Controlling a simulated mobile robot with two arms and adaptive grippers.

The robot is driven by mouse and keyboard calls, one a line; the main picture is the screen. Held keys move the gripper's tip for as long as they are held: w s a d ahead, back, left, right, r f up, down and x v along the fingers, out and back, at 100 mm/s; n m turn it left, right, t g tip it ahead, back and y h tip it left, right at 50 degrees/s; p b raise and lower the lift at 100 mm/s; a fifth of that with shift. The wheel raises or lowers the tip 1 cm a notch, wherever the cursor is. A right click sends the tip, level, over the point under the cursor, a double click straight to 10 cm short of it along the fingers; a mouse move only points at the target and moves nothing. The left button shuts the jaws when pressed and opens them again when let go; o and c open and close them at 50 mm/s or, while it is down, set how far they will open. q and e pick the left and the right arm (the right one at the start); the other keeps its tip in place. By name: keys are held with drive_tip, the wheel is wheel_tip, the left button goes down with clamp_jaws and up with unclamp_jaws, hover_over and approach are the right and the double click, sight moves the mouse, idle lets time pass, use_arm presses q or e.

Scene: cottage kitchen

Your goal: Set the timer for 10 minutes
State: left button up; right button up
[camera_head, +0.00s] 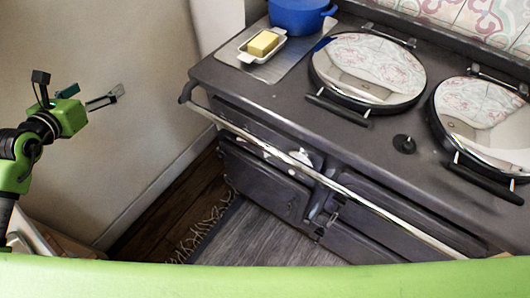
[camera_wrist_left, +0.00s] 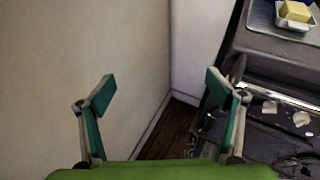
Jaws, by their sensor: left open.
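No object is clearly recognisable as the timer. A small dark round knob-like piece (camera_head: 404,143) sits on the stove top between the two lids, and I cannot tell whether it is the timer. My left gripper (camera_head: 79,86) is open and empty, in the air before the plain wall, left of the stove and well apart from it. Its two spread fingers also show in the left wrist view (camera_wrist_left: 160,88), with nothing between them. My right gripper is not in view.
The dark range stove (camera_head: 270,98) has a front rail (camera_head: 285,156) and two shiny round lids (camera_head: 368,68) (camera_head: 490,113). A butter dish (camera_head: 246,58) and a blue pot (camera_head: 298,16) stand at its left end. Floor shows between wall and stove.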

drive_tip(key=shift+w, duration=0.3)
